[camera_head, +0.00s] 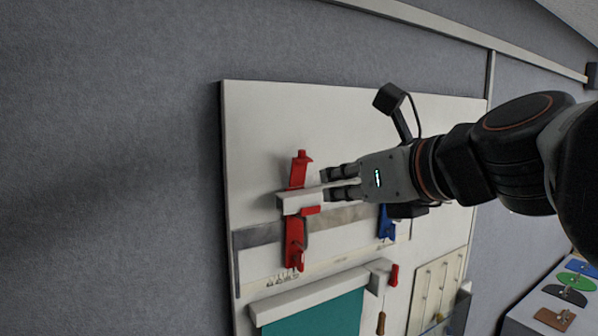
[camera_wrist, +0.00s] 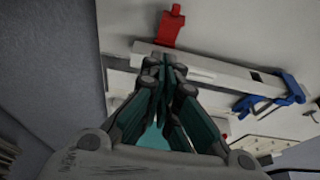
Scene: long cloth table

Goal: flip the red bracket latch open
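The red bracket (camera_head: 296,242) is on the white wall board, with its red upper part (camera_head: 300,168) standing above a white bar (camera_head: 290,204) that crosses it. The wrist view shows one red part (camera_wrist: 171,26) just above the bar (camera_wrist: 220,72). My gripper (camera_head: 325,185) points left, just right of the red bracket and close to the bar. In the wrist view its fingertips (camera_wrist: 166,69) are close together and overlap the bar's lower edge. Whether they touch each other or the bar is unclear. The bracket's lower part is hidden in the wrist view.
A blue bracket (camera_head: 386,222) sits right of the red one, partly below my gripper. A teal panel (camera_head: 315,315) under a white roller bar (camera_head: 320,293) is lower on the board. A small red part (camera_head: 394,275) sticks out there. Open grey wall lies to the left.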

